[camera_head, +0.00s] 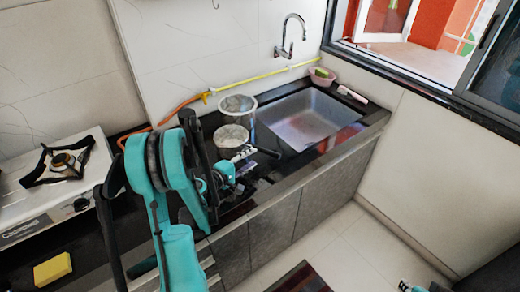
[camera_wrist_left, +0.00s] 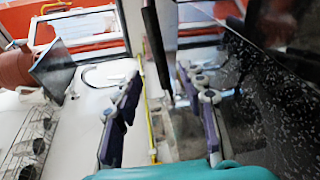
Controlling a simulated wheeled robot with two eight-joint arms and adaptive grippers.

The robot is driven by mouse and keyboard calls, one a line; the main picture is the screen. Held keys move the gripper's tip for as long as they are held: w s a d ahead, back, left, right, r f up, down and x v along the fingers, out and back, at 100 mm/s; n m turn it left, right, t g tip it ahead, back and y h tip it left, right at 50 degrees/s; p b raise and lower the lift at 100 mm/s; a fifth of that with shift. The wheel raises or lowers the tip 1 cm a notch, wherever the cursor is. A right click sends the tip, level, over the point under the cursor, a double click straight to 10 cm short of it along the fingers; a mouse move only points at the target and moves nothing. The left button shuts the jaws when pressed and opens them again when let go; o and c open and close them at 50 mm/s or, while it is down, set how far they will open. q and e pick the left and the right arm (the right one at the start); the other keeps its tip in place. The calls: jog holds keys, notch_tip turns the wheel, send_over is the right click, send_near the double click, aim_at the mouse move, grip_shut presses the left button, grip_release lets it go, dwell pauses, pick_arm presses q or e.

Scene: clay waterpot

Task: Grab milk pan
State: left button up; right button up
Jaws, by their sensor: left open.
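The milk pan (camera_head: 230,136) looks like a grey metal pot on the dark counter, left of the sink, with a dark handle (camera_head: 268,151) pointing right. My left gripper (camera_head: 243,159) is open, close by the pan's near side and handle. I cannot tell whether it touches them. In the left wrist view my left gripper (camera_wrist_left: 160,112) shows two purple fingers spread apart. A dark bar (camera_wrist_left: 155,45) shows beyond the gap; it may be the handle. My left arm hides part of the counter before the pan. A small teal part at the lower right edge of the head view may be my right gripper.
The sink (camera_head: 312,118) lies to the right, under a tap (camera_head: 290,38). A gas stove (camera_head: 55,180) and a yellow sponge (camera_head: 52,270) are at the left. A yellow-orange hose (camera_head: 240,83) runs along the wall.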

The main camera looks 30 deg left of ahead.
aim_at(261, 151)
pick_arm(q)
jog(key=p+x, duration=0.1)
jog(key=x, duration=0.2)
jog(key=shift+d, duration=0.1)
jog(key=b+x, duration=0.2)
jog(key=x, duration=0.3)
grip_shut()
